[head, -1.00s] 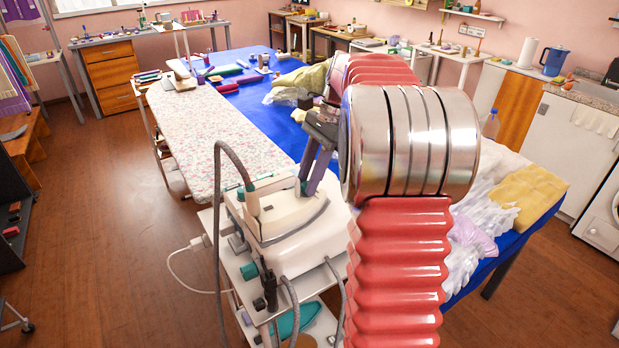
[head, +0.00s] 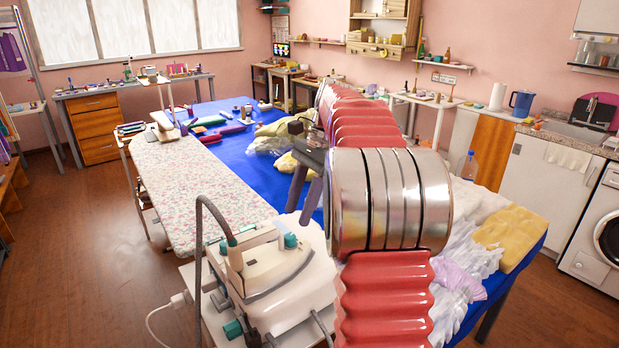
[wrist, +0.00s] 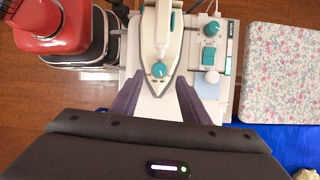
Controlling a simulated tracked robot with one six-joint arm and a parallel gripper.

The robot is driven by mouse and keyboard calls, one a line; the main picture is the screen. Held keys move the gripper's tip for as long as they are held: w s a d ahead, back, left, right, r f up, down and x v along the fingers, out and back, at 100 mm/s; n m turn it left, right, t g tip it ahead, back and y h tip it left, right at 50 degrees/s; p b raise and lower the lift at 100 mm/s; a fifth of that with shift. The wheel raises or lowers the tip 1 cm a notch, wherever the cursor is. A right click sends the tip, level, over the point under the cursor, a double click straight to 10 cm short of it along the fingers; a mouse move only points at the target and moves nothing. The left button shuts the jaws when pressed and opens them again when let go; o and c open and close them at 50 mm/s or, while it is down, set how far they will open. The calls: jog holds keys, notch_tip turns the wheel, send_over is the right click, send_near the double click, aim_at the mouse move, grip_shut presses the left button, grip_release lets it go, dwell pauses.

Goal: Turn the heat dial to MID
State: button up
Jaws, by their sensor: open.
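A teal dial (wrist: 158,70) with a small pale mark sits near the nose of the white iron (wrist: 158,40); its setting is too small to read. In the head view the dial (head: 290,241) stands on top of the iron (head: 262,268), which rests on its station. My gripper (wrist: 158,88) is open and empty. Its two fingers lie either side of the iron's nose in the wrist view. In the head view my gripper (head: 298,212) hangs just above the dial, apart from it. Another teal knob (wrist: 212,29) is on the station's panel; its label is not legible.
A floral ironing board (head: 195,180) and a blue-covered table (head: 240,155) with cloth lie beyond. A grey cable (head: 200,225) loops up left of the iron.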

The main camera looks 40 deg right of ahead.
jog(key=v, duration=0.7)
jog(key=shift+r, duration=0.3)
jog(key=shift+d, duration=0.1)
jog(key=n+h, duration=0.4)
jog(key=n, duration=3)
send_over(289, 234)
jog(key=shift+s+r+g, duration=0.1)
jog(key=shift+r+g, duration=0.2)
jog(key=shift+r, duration=0.2)
